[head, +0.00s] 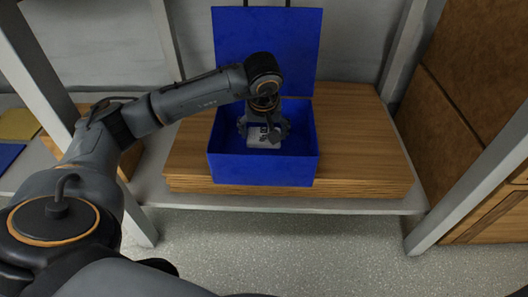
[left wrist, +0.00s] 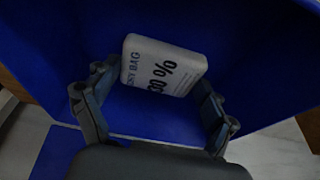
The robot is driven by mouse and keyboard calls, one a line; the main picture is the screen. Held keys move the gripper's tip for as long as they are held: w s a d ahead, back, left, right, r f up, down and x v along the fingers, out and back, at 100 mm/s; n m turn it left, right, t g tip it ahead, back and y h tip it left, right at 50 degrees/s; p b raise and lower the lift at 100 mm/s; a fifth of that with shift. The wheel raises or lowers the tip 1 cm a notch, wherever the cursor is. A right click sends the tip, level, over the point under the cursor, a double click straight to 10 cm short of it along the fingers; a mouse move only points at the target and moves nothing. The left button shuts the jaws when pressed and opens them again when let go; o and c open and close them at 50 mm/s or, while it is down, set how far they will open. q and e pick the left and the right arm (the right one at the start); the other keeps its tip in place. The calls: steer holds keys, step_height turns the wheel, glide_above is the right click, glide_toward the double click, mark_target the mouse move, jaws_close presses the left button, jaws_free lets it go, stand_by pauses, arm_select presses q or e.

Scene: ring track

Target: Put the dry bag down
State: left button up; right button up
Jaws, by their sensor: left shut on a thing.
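The dry bag is a small white-grey packet (head: 262,138) with dark print. In the head view it is inside the open blue box (head: 262,170), partly hidden by my left gripper (head: 264,126). The left wrist view shows the bag (left wrist: 163,66) between the two fingers, with "BAG" and "30 %" legible. My left gripper is shut on it, reaching down into the box from above. I cannot tell whether the bag touches the box floor. My right gripper is not in view.
The box's blue lid (head: 267,45) stands upright at the back. The box sits on a wooden board (head: 365,150) on a grey shelf. Grey posts (head: 480,175) flank the shelf. A wooden cabinet (head: 475,75) is at right. The board is bare beside the box.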

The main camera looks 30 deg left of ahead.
mark_target(264, 146)
arm_select(q)
step_height(264, 146, down, 5)
steer(key=b, duration=0.3)
steer(key=shift+f, duration=0.2)
steer(key=shift+r, duration=0.15)
steer(key=shift+f, duration=0.2)
steer(key=o, duration=1)
steer(key=shift+r, duration=0.1)
